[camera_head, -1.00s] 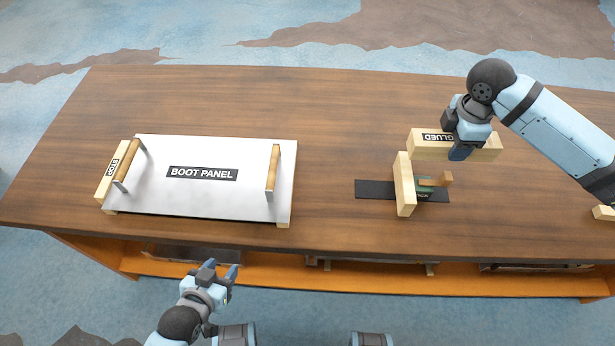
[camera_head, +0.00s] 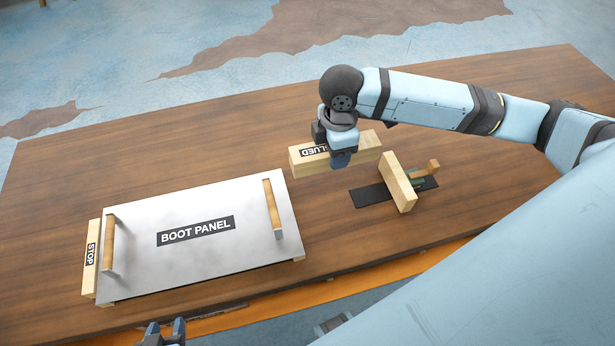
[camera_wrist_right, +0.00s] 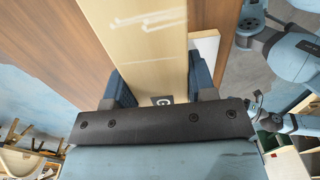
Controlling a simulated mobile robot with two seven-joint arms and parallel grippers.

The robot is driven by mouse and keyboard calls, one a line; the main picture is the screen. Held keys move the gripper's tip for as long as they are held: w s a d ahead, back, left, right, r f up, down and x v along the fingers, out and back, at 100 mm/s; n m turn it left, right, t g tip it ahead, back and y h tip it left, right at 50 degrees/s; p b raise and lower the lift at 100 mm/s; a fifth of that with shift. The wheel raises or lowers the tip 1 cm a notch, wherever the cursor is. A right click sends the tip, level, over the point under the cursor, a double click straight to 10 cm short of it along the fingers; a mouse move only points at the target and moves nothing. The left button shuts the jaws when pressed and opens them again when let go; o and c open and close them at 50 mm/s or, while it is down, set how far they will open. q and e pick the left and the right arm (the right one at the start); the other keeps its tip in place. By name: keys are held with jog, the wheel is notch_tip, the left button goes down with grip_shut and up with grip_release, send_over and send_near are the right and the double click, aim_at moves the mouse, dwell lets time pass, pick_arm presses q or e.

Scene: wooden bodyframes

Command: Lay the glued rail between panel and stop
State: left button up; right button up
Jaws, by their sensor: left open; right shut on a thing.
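The glued rail (camera_head: 366,147), a pale wooden bar with a "GLUED" label, is held in my right gripper (camera_head: 341,162), between the panel and a wooden block at right. In the right wrist view the rail (camera_wrist_right: 140,45) lies between the fingers, with whitish streaks on its face. The boot panel (camera_head: 200,270) is a silver plate with two wooden handles. The stop (camera_head: 90,262), a pale labelled block, sits along the panel's left edge. My left gripper (camera_head: 166,326) is open and empty at the bottom edge, in front of the table.
A pale upright wooden block (camera_head: 398,182) stands on a black strip (camera_head: 369,196), with a green part and wooden handle behind it. The brown table (camera_head: 230,130) is clear behind the panel. My right arm hides the table's right front.

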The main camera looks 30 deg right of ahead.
aim_at(327, 206)
jog(key=shift+a+f, duration=0.15)
jog(key=shift+a, duration=0.05)
notch_tip(327, 206, down, 20)
jog(key=shift+r, duration=0.15)
dwell(0.4)
jog(key=o, duration=1.1)
notch_tip(327, 206, up, 12)
jog(key=shift+r, duration=0.1)
jog(key=shift+s, duration=0.1)
